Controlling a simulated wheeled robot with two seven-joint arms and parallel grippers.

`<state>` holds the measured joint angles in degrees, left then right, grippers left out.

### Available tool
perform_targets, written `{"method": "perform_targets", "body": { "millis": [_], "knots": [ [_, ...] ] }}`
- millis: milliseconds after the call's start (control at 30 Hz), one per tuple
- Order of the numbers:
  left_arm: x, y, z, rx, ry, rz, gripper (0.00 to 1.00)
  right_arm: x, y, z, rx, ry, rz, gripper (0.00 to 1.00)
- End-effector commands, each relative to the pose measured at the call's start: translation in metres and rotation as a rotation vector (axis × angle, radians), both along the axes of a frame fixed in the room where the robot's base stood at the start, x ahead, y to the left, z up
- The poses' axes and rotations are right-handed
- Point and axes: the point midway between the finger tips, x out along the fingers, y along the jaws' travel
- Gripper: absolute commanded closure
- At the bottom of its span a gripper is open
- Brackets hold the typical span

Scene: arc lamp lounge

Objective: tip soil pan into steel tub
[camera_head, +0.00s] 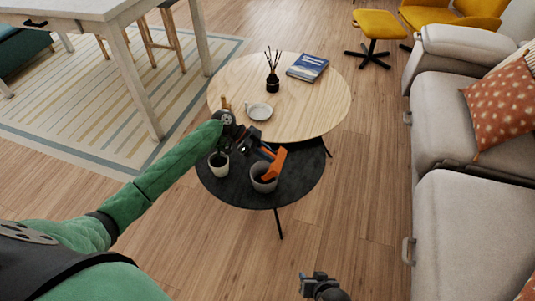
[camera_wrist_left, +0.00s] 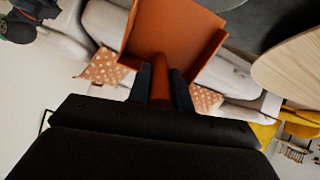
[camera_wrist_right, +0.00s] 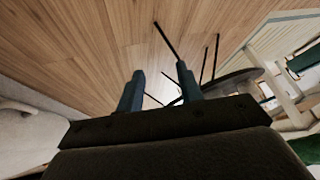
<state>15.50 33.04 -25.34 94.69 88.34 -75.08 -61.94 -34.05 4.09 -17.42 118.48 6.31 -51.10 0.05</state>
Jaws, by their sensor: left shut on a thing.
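The orange soil pan (camera_head: 274,164) is held by its handle in my left gripper (camera_head: 259,147), over the low black table. The pan is tilted, with its open end over the grey steel tub (camera_head: 264,184). In the left wrist view the pan (camera_wrist_left: 172,35) fills the top middle, its handle between the shut fingers (camera_wrist_left: 163,85). No soil can be made out in the pan, and the inside of the tub is mostly hidden under it. My right gripper (camera_head: 318,280) is empty and low over the floor; its fingers (camera_wrist_right: 160,85) stand apart in the right wrist view.
A grey sofa (camera_head: 465,215) stands at right.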

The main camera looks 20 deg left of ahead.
Motion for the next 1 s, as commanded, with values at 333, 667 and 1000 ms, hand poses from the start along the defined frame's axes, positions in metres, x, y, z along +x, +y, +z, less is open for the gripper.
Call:
{"method": "perform_targets", "body": {
  "millis": [333, 667, 1000],
  "knots": [
    [0.000, 0.001, 0.000, -0.012, 0.000, 0.000, 1.00, -0.008, 0.000, -0.013, 0.001, 0.006, -0.002, 0.64],
    [0.000, 0.002, 0.000, -0.020, 0.001, 0.000, 1.00, -0.014, 0.000, -0.023, 0.001, 0.009, -0.005, 0.64],
    [0.000, 0.003, 0.000, -0.029, 0.001, 0.000, 1.00, -0.003, 0.000, -0.026, 0.003, -0.016, -0.009, 0.64]
  ]
}}
